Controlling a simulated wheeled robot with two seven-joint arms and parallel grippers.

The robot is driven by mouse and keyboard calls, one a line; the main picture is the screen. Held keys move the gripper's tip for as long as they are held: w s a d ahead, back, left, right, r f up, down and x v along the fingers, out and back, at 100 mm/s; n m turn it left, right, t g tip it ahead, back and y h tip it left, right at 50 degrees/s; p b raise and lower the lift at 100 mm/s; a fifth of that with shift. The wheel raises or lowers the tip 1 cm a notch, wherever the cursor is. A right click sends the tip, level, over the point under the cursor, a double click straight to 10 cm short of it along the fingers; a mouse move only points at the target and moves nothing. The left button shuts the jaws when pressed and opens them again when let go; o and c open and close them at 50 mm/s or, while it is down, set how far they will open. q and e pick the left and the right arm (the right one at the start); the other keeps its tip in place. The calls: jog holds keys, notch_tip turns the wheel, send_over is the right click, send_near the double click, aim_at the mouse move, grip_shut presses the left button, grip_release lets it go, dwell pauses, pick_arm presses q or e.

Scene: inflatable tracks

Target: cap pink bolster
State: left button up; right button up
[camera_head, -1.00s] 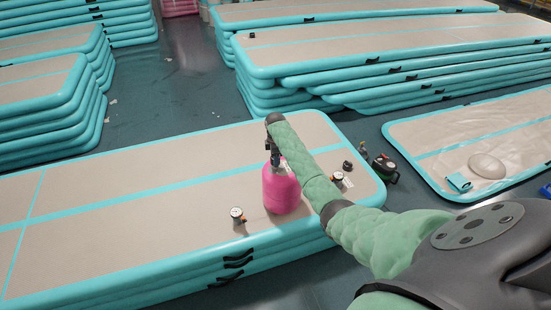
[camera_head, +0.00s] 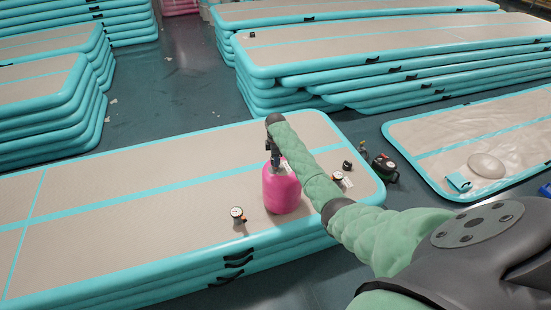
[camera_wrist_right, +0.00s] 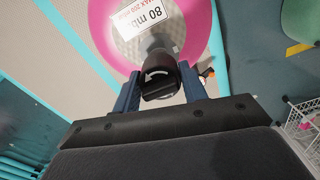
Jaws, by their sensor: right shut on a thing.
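The pink bolster (camera_head: 281,192) stands upright on the near stack of inflatable tracks. Its pink rim and grey top (camera_wrist_right: 101,33) show in the right wrist view, with a white label reading "80 mb". My right gripper (camera_head: 275,152) is directly above the bolster's top, pointing down. Its blue fingers are shut on a black cap (camera_wrist_right: 160,82) with a white curved arrow. The cap overlaps the middle of the bolster's top in the right wrist view; I cannot tell whether it is seated. My left gripper is out of view.
A gauge (camera_head: 237,214) lies left of the bolster. Another gauge (camera_head: 338,177) and a small black part (camera_head: 347,165) lie to the right. A dark pump (camera_head: 385,169) stands beyond the stack's right end. The left of the near stack (camera_head: 110,215) is clear.

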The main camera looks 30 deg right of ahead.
jog(key=shift+f+b, duration=0.85)
jog(key=shift+f, duration=1.15)
dwell(0.6)
jog(key=n, duration=0.2)
jog(key=shift+d+n, duration=0.1)
jog(key=shift+n, duration=1.6)
jog(key=shift+n, duration=0.5)
jog(key=n, duration=0.3)
jog(key=shift+n, duration=0.4)
